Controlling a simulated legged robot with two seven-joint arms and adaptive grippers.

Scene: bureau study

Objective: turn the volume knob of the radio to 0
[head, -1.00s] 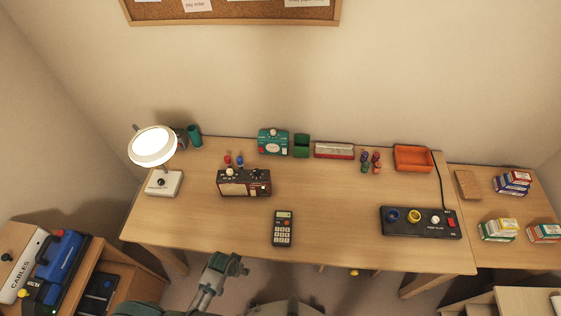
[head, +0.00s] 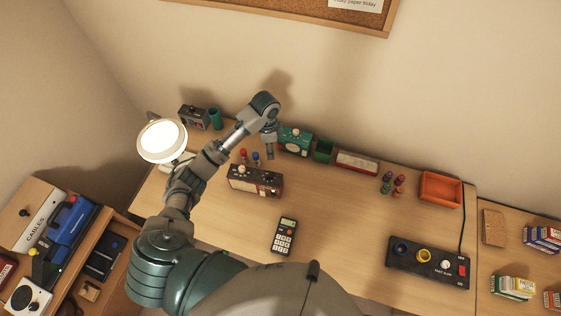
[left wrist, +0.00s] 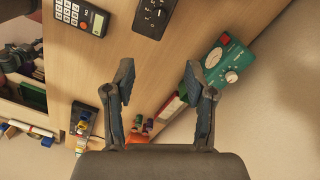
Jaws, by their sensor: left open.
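The radio (head: 255,181), a dark brown box with a pale grille and a light knob on top, stands on the desk left of centre in the head view. A dark panel with a round knob and scale at the top of the left wrist view appears to be part of the radio (left wrist: 153,14). I cannot read the knob's setting. My left gripper (head: 269,153) is above the desk, behind and right of the radio, near a teal box. In the left wrist view the gripper (left wrist: 164,92) is open and empty, its fingers wide apart. My right gripper is out of view.
The teal box with dials (head: 295,141) stands close to the left gripper.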

